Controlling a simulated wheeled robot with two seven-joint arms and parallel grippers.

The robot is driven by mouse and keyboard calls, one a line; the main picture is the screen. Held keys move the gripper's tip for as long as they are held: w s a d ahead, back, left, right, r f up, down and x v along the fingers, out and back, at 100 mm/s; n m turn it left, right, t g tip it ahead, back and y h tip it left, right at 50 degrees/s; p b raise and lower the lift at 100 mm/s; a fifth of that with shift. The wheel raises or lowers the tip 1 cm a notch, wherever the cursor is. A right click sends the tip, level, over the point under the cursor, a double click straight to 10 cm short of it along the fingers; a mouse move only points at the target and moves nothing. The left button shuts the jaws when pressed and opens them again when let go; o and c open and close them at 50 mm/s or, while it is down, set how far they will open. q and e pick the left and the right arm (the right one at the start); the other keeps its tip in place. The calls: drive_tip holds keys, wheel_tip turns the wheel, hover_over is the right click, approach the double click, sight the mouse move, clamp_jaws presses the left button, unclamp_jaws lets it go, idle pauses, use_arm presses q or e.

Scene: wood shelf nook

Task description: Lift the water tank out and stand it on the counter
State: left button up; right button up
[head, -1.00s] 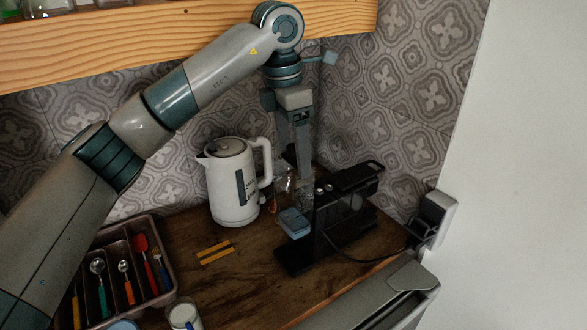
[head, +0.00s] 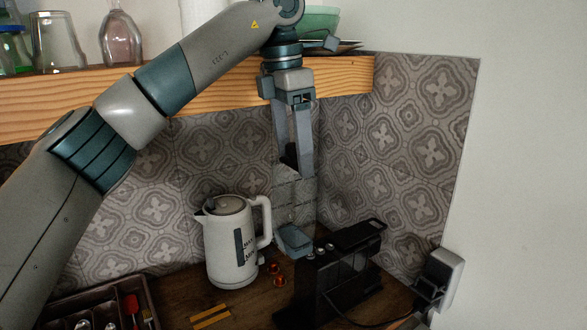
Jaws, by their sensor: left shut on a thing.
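My left gripper (head: 292,172) points down above the back of the coffee machine and is shut on the water tank (head: 297,205). The tank is clear and see-through, so its edges are hard to make out against the tiles. It hangs below the fingers, behind and left of the black coffee machine (head: 345,262). I cannot tell whether its lower end is clear of the machine. The counter (head: 250,303) is dark wood. My right gripper is not in view.
A white kettle (head: 229,250) stands left of the machine. Small red-orange pieces (head: 279,282) lie between them. A blue-grey part (head: 293,240) is at the machine's left. Yellow strips (head: 211,316) lie in front. A wooden shelf (head: 215,100) with glassware is above; a cutlery tray (head: 95,302) is front left.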

use_arm(q)
drive_tip(key=shift+r, duration=2.2)
drive_tip(key=shift+r, duration=0.1)
